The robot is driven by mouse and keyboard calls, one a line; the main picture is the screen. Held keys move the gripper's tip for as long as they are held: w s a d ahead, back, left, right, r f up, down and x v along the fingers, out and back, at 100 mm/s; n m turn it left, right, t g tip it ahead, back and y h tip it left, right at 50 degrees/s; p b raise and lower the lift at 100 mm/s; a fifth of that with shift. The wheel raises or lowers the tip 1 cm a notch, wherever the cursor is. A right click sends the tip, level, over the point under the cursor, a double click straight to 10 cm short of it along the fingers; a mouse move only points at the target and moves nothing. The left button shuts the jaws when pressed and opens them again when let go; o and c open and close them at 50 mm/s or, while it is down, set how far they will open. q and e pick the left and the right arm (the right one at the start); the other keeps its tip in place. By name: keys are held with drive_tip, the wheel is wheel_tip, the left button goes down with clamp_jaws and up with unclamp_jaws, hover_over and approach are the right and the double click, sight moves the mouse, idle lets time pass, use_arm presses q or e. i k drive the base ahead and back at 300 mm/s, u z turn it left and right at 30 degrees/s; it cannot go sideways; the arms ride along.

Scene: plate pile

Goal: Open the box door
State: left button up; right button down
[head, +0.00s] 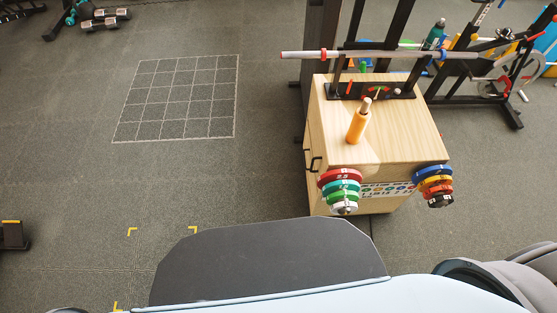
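The wooden box (400,125) stands on the floor right of centre, seen from above. A black handle (315,163) sticks out from its narrow left side (311,183), which I see at a steep angle. No open gap shows along that side, so the door appears shut. Neither of my grippers is in view, and nothing touches the handle.
Coloured weight plates hang on the front at left (341,188) and right (436,184). A barbell (385,55) crosses behind. Racks stand at the upper right. The floor left of the box is clear, with a white grid (180,97).

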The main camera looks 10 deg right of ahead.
sight(319, 158)
drive_tip(key=u, duration=0.6)
drive_tip(key=i, duration=0.9)
drive_tip(key=z, duration=2.45)
